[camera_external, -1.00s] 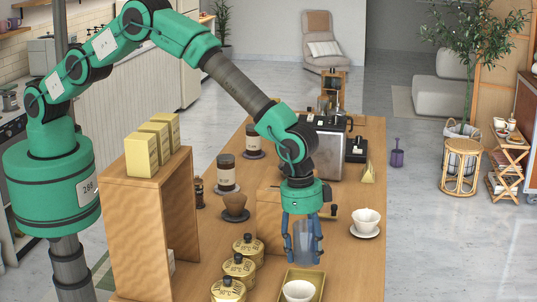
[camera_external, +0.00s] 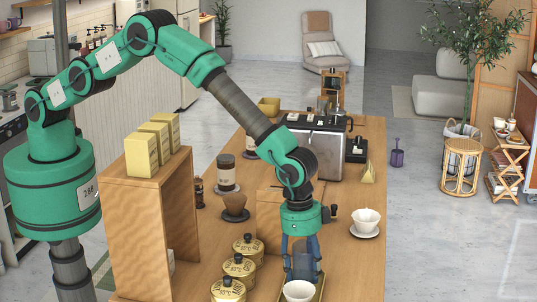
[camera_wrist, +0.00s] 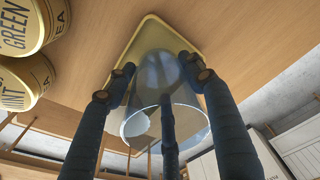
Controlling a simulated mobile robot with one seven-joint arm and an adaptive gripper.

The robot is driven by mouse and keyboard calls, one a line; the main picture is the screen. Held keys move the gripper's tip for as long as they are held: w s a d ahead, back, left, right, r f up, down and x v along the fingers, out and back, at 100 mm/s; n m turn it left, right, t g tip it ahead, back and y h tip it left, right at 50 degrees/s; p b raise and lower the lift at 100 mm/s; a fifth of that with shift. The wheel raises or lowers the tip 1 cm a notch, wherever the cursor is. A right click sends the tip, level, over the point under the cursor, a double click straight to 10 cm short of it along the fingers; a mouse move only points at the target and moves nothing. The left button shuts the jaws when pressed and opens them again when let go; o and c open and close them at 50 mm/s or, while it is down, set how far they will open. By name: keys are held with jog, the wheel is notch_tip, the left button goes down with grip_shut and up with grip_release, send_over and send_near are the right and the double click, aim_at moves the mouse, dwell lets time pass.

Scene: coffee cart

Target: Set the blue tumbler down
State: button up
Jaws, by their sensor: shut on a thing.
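The blue tumbler (camera_external: 304,259) is see-through and upright, held between the fingers of my gripper (camera_external: 302,266). My gripper is shut on it. In the wrist view, the tumbler (camera_wrist: 160,75) stands out between the dark fingers (camera_wrist: 163,82), with its round mouth toward the camera and its base over the yellow tray (camera_wrist: 184,33). In the external view, the tray (camera_external: 320,287) lies under and around the tumbler, partly hidden. I cannot tell whether the base touches it. A white bowl (camera_external: 298,291) is at the tray's front, just before the tumbler.
Several yellow tea tins (camera_external: 239,268) stand left of the tray. A white cup on a saucer (camera_external: 366,221) is to the right. A wooden box (camera_external: 269,215) stands behind my gripper, and a wooden shelf (camera_external: 150,235) is at left. The table (camera_external: 350,268) right of the tray is clear.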

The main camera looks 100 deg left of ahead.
jog(key=shift+f, duration=0.35)
jog(key=shift+f+b, duration=0.35)
jog(key=shift+f, duration=0.25)
dwell(0.6)
jog(key=o, duration=1.4)
jog(key=shift+s+a+r, duration=0.1)
jog(key=shift+s+r, duration=0.15)
jog(key=shift+r, duration=1.75)
jog(key=shift+s+a+r, duration=0.1)
jog(key=shift+s+r, duration=0.1)
jog(key=shift+r, duration=1.8)
jog(key=shift+s+r, duration=0.25)
jog(key=shift+r, duration=1.75)
jog(key=shift+r, duration=0.1)
